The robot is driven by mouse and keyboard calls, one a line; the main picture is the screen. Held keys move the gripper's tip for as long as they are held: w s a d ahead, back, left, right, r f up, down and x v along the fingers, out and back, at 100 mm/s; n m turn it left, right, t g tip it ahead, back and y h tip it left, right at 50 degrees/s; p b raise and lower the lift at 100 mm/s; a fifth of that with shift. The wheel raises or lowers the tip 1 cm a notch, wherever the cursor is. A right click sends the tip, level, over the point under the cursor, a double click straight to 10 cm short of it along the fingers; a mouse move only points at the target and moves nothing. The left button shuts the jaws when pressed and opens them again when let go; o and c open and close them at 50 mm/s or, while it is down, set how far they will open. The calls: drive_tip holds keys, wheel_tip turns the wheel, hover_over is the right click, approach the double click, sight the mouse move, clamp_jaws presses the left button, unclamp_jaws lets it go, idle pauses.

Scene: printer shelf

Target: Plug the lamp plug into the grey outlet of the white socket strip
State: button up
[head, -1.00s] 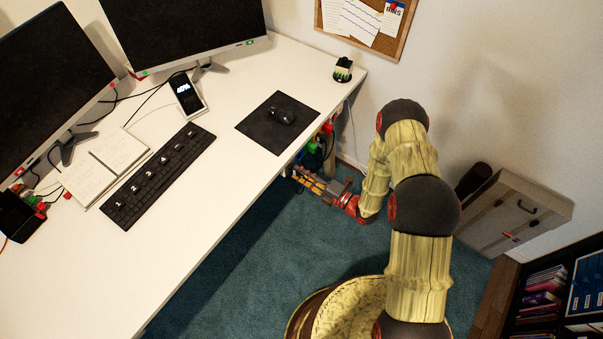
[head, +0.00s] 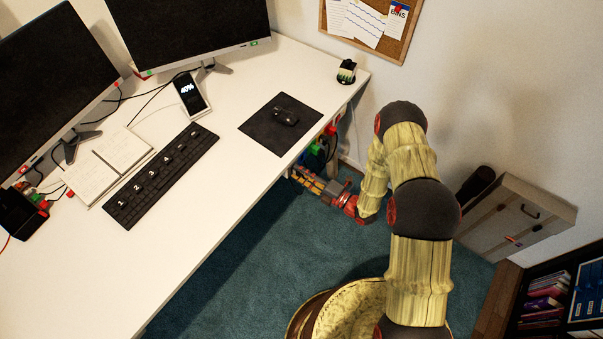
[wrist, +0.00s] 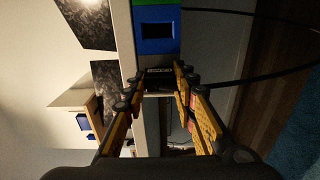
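In the wrist view, the fingers of my gripper (wrist: 161,78) close in on both sides of a small dark block with a pale label, which looks like the lamp plug (wrist: 160,72). A black cord (wrist: 250,80) runs off to the right from behind the right finger. The block sits in line with the white socket strip (wrist: 128,45), just below its blue outlet (wrist: 157,32). The grey outlet is not distinguishable; the block and fingers cover that spot, so I cannot tell whether the plug is seated. In the head view, my gripper (head: 297,174) is under the desk's right edge.
The white desk (head: 215,215) overhangs the strip area, with a mouse mat (head: 262,138) near that edge. Coloured plugs (head: 318,150) show below the desk. A second black cord (wrist: 245,13) passes above right.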

drive_tip(key=o, duration=0.5)
drive_tip(key=shift+c, duration=0.2)
drive_tip(key=shift+s+d, duration=0.1)
drive_tip(key=shift+d, duration=0.05)
drive_tip(key=v, duration=1.1)
drive_tip(key=shift+s+d, duration=0.25)
